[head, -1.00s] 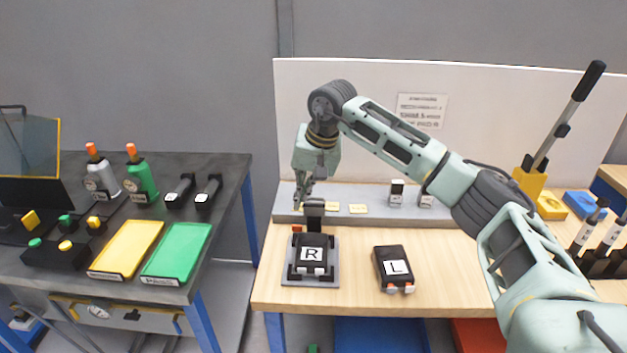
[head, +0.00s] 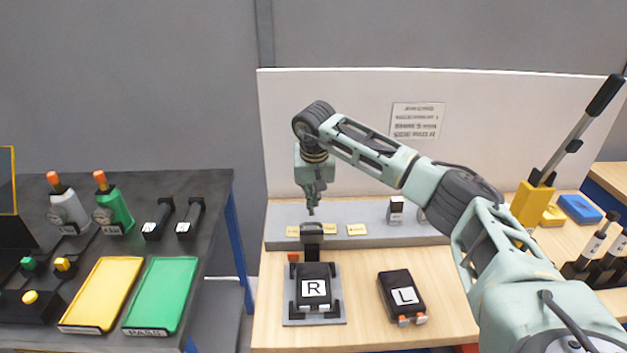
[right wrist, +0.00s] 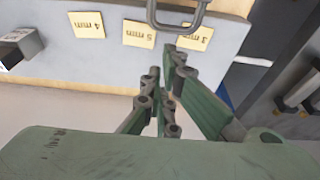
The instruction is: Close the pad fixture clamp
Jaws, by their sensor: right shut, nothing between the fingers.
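The pad fixture (head: 331,322) is a grey plate with black corner brackets on the wooden bench. A black pad marked R (head: 315,288) sits in it. The dark clamp (head: 312,240) stands upright at the fixture's back edge, away from the pad's top. My right gripper (head: 311,211) is shut and empty, pointing down just above or behind the clamp's top; I cannot tell whether they touch. Its fingers (right wrist: 164,92) also show in the right wrist view, with a grey loop handle beyond them that I cannot place for sure. My left gripper is out of view.
A second black pad marked L (head: 402,297) lies right of the fixture. A grey ledge (head: 275,230) with yellow labels runs behind. A yellow-based lever (head: 533,205) stands at the right. The dark side table (head: 215,190) holds bottles and yellow and green trays.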

